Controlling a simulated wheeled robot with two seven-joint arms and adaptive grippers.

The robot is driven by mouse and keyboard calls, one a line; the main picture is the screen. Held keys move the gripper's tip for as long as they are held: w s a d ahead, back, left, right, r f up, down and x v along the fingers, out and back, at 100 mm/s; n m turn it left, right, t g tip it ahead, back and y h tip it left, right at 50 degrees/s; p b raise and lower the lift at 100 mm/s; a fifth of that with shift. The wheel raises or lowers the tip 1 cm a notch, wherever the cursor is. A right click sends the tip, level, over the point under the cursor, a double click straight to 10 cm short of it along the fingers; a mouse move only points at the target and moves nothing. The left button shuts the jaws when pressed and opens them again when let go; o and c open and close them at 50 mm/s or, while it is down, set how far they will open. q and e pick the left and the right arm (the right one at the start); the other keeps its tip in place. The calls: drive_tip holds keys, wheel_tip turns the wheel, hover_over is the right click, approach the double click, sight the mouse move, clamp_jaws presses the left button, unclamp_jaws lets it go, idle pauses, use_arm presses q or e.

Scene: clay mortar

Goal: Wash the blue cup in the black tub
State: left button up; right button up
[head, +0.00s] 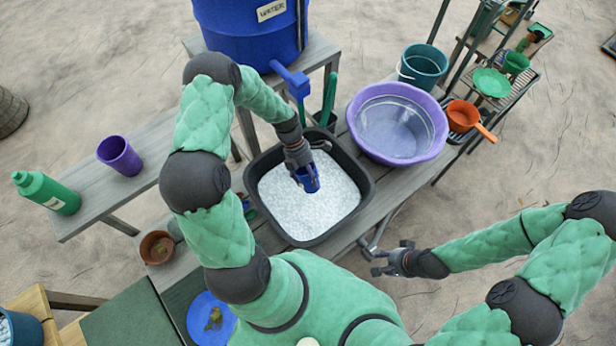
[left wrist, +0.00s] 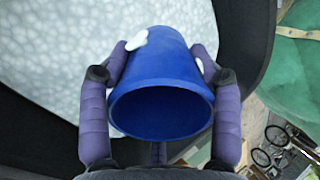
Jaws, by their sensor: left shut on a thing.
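The blue cup (head: 309,181) is in my left gripper (head: 305,176), over the black tub (head: 366,190). In the left wrist view the fingers of my left gripper (left wrist: 160,75) close on both sides of the blue cup (left wrist: 160,90), its open mouth turned toward the camera. White foam spots show on the cup near the fingertips. The tub is full of white suds; whether the cup's far end touches them is unclear. The tub's dark rim also shows in the left wrist view (left wrist: 243,45). My right gripper (head: 385,262) is out to the right of the bench, apart from the tub, and looks open and empty.
A purple basin (head: 440,135) of clear water stands right of the tub. A blue water barrel (head: 235,30) with a tap is behind it. A purple cup (head: 120,155) and green bottle (head: 47,192) are on the left bench. A teal bucket (head: 424,62) and orange pan (head: 464,116) are farther right.

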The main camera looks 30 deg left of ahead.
use_arm(q)
wheel_tip(320, 180, up, 8)
drive_tip(key=p, duration=0.6)
use_arm(e)
wheel_tip(320, 180, up, 6)
drive_tip(key=shift+r, duration=0.25)
use_arm(q)
drive_tip(key=shift+r, duration=0.1)
use_arm(e)
drive_tip(key=shift+f, duration=0.1)
idle(0.4)
use_arm(q)
drive_tip(key=r+m+y+b, duration=0.1)
drive_tip(key=b, duration=0.1)
drive_tip(key=d+r+m+y+b, duration=0.1)
drive_tip(key=m+b, duration=0.1)
drive_tip(key=r+m+t+y+b, duration=0.1)
drive_tip(key=m+y+b, duration=0.1)
drive_tip(key=shift+s+d, duration=0.4)
drive_tip(key=shift+d+r+m+t+y+b, duration=0.3)
drive_tip(key=shift+r+m+t+y+b, duration=0.35)
drive_tip(key=shift+r+m+b, duration=0.3)
use_arm(e)
wheel_tip(320, 180, down, 8)
drive_tip(key=d, duration=0.2)
drive_tip(key=shift+s+r, duration=0.25)
drive_tip(key=shift+s, duration=0.2)
